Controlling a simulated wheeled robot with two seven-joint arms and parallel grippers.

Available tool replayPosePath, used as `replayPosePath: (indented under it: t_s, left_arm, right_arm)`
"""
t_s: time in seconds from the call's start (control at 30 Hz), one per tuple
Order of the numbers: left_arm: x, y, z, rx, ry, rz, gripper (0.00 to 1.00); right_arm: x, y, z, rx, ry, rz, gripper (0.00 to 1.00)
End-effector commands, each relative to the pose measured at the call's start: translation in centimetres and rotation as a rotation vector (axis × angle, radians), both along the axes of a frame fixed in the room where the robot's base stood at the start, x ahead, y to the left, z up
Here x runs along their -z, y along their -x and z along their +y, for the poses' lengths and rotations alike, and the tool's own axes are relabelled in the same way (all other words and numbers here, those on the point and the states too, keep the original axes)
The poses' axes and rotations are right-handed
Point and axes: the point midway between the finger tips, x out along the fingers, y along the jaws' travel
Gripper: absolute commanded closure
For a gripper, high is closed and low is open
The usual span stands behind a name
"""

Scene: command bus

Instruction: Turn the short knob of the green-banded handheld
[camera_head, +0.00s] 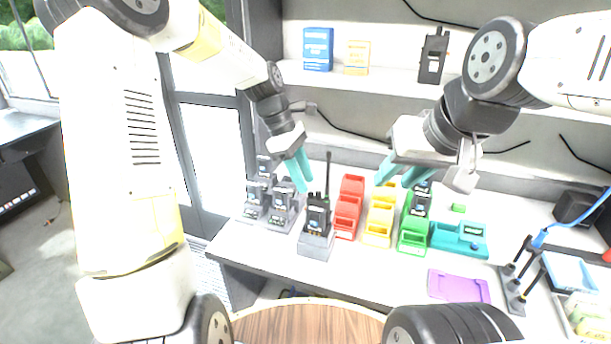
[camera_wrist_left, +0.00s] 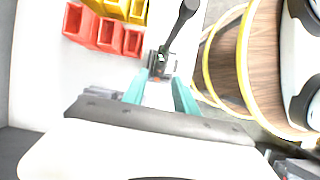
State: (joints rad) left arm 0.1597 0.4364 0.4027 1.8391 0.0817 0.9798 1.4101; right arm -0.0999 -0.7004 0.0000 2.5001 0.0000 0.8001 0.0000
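A black handheld (camera_head: 317,212) with a tall antenna stands upright in a grey charger (camera_head: 316,245) near the table's front. In the left wrist view a handheld (camera_wrist_left: 160,62) shows just beyond the fingertips, its antenna (camera_wrist_left: 181,25) pointing up. I cannot make out a green band or the short knob. Another handheld (camera_head: 421,196) stands in a green charger (camera_head: 412,238). My left gripper (camera_head: 300,180) is above and left of the front handheld, its teal fingers apart and nothing visibly held. My right gripper (camera_head: 396,180) is open and empty, above the yellow and green chargers.
Red (camera_head: 348,210) and yellow (camera_head: 379,225) chargers stand between the front handheld and the green charger. Grey chargers with handhelds (camera_head: 284,195) stand to the left. A teal box (camera_head: 460,238), purple mat (camera_head: 458,286) and black stand (camera_head: 515,285) are at right.

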Motion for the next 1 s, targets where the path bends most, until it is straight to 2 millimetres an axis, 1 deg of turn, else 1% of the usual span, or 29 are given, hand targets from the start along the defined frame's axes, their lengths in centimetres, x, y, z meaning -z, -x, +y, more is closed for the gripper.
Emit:
replayPosePath:
  t_s: [0.03,0.2,0.5,0.53,0.6,0.7,0.9,1.0]
  left_arm:
    - [0.8,0.2,-0.3,0.001,0.0,0.003,0.66]
    - [2.1,0.3,-0.8,0.0,-0.001,0.002,0.66]
    - [2.4,0.3,-0.9,-0.001,-0.001,0.0,0.66]
    - [2.4,0.3,-0.9,-0.001,-0.001,0.0,0.7]
    - [2.4,0.3,-0.9,-0.001,-0.001,0.0,0.83]
    - [2.4,0.3,-0.9,-0.001,-0.001,0.0,1.0]
    - [2.4,0.3,-0.9,0.005,-0.001,0.0,1.0]
    - [2.4,0.2,-1.0,0.066,0.0,-0.002,1.0]
  right_arm:
    - [0.0,0.0,0.0,0.0,0.0,0.0,0.65]
    - [0.0,0.0,0.0,0.0,0.0,0.0,0.65]
    - [0.0,0.0,0.0,0.0,0.0,0.0,0.65]
    - [0.0,0.0,0.0,0.0,0.0,0.0,0.65]
    - [0.0,0.0,0.0,0.0,0.0,0.0,0.65]
    - [0.0,0.0,0.0,0.0,0.0,0.0,0.65]
    - [0.0,0.0,0.0,0.0,0.0,0.0,0.65]
    - [0.0,0.0,0.0,0.0,0.0,0.0,0.65]
